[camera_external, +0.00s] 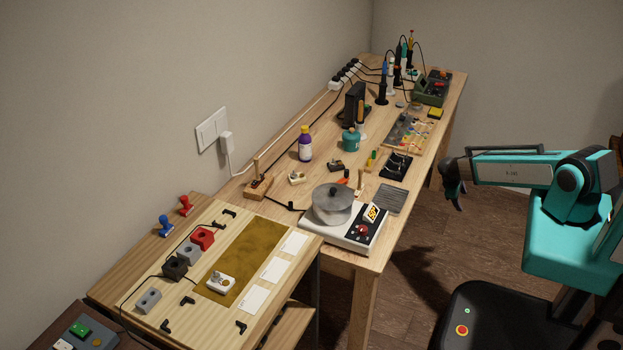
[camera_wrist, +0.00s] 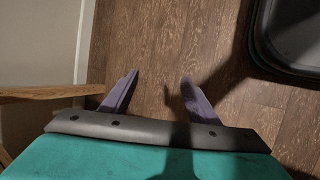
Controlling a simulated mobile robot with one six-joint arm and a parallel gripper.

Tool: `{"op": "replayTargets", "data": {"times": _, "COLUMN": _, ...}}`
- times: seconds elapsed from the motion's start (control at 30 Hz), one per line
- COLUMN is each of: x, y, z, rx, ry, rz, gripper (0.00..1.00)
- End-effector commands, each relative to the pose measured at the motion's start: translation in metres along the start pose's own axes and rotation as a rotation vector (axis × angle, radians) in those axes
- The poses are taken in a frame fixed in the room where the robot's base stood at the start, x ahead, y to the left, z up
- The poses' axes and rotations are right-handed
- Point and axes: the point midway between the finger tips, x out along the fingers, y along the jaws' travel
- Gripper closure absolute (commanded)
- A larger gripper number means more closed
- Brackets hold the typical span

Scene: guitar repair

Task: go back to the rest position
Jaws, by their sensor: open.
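My gripper (camera_external: 452,185) is at the end of my teal arm on the right of the external view, beside the long workbench (camera_external: 367,258) and clear of it. In the wrist view my gripper (camera_wrist: 159,85) points down at the wooden floor. Its two fingers are spread apart with nothing between them, so it is open and empty.
A white hot plate with a grey pot (camera_external: 333,204) stands at the bench's near end. A purple bottle (camera_external: 305,145) and a teal jar (camera_external: 350,139) stand behind it. A lower table (camera_external: 130,277) adjoins at the left. Floor (camera_external: 425,235) between bench and base is clear.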

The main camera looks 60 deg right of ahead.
Motion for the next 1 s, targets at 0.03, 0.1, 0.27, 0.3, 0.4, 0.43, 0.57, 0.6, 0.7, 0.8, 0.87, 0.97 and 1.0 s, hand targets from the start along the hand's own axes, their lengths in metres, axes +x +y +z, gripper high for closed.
{"op": "replayTargets", "data": {"times": 0.03, "x": -0.006, "y": -0.017, "z": -0.002, "rx": -0.009, "ry": 0.003, "rz": -0.018, "gripper": 0.45}}
{"op": "replayTargets", "data": {"times": 0.1, "x": -0.011, "y": -0.039, "z": -0.005, "rx": -0.016, "ry": 0.005, "rz": -0.044, "gripper": 0.45}}
{"op": "replayTargets", "data": {"times": 0.27, "x": -0.022, "y": -0.084, "z": -0.009, "rx": -0.030, "ry": 0.006, "rz": -0.098, "gripper": 0.45}}
{"op": "replayTargets", "data": {"times": 0.3, "x": -0.025, "y": -0.094, "z": -0.009, "rx": -0.033, "ry": 0.005, "rz": -0.112, "gripper": 0.45}}
{"op": "replayTargets", "data": {"times": 0.4, "x": -0.032, "y": -0.120, "z": -0.008, "rx": -0.044, "ry": 0.002, "rz": -0.142, "gripper": 0.45}}
{"op": "replayTargets", "data": {"times": 0.43, "x": -0.034, "y": -0.128, "z": -0.008, "rx": -0.046, "ry": 0.001, "rz": -0.152, "gripper": 0.45}}
{"op": "replayTargets", "data": {"times": 0.57, "x": -0.043, "y": -0.162, "z": -0.004, "rx": -0.061, "ry": -0.008, "rz": -0.191, "gripper": 0.45}}
{"op": "replayTargets", "data": {"times": 0.6, "x": -0.046, "y": -0.172, "z": -0.002, "rx": -0.065, "ry": -0.011, "rz": -0.204, "gripper": 0.45}}
{"op": "replayTargets", "data": {"times": 0.7, "x": -0.053, "y": -0.198, "z": 0.003, "rx": -0.076, "ry": -0.021, "rz": -0.234, "gripper": 0.45}}
{"op": "replayTargets", "data": {"times": 0.8, "x": -0.061, "y": -0.225, "z": 0.010, "rx": -0.090, "ry": -0.034, "rz": -0.266, "gripper": 0.45}}
{"op": "replayTargets", "data": {"times": 0.87, "x": -0.066, "y": -0.242, "z": 0.016, "rx": -0.098, "ry": -0.044, "rz": -0.285, "gripper": 0.45}}
{"op": "replayTargets", "data": {"times": 0.97, "x": -0.074, "y": -0.271, "z": 0.027, "rx": -0.112, "ry": -0.062, "rz": -0.319, "gripper": 0.45}}
{"op": "replayTargets", "data": {"times": 1.0, "x": -0.077, "y": -0.282, "z": 0.032, "rx": -0.118, "ry": -0.070, "rz": -0.332, "gripper": 0.45}}
